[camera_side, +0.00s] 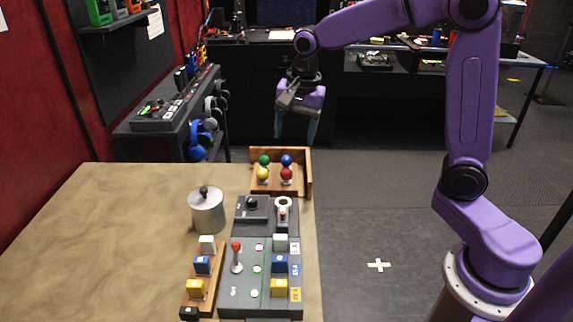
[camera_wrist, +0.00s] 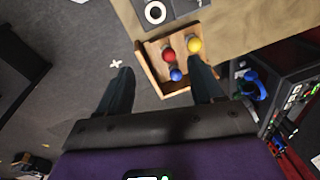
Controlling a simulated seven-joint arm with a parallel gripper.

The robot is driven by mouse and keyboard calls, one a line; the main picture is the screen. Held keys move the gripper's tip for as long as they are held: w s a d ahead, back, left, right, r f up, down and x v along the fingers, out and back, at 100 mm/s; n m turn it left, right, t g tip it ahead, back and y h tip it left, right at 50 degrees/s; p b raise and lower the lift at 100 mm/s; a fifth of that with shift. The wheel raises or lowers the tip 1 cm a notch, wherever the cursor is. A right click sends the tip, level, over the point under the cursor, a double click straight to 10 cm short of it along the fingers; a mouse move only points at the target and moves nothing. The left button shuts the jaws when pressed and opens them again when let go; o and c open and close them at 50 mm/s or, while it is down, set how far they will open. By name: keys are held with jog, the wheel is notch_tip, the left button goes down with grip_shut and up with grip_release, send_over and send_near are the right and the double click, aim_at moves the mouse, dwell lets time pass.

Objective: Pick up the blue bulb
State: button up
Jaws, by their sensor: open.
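The blue bulb (camera_side: 287,159) sits at the back right of a small wooden tray (camera_side: 309,180) at the table's far edge. The wrist view also shows the blue bulb (camera_wrist: 176,75), at the tray's edge nearest my gripper. A red bulb (camera_side: 286,174), a yellow bulb (camera_side: 262,174) and a green bulb (camera_side: 264,160) stand beside it. The green one is hidden in the wrist view. My gripper (camera_side: 295,138) is open and empty, above and behind the tray. In the wrist view its fingers (camera_wrist: 163,80) are spread, with the blue bulb seen between them.
The tray has raised walls at its back and right. In front of it are a dark control panel (camera_side: 246,259) with buttons and a red-knobbed lever, a metal canister (camera_side: 207,212) and a wooden block rack (camera_side: 203,279). The table's left side is clear.

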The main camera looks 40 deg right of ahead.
jog(key=w+d+m, duration=0.8)
jog(key=m, duration=0.1)
send_over(287, 157)
jog(key=shift+t+h, duration=0.3)
jog(key=f, duration=1.1)
jog(key=shift+s, duration=0.2)
jog(key=shift+w+f, duration=0.15)
jog(key=shift+f, duration=1.3)
jog(key=shift+w+f, duration=0.15)
jog(key=shift+f, duration=1.3)
jog(key=c, duration=1.1)
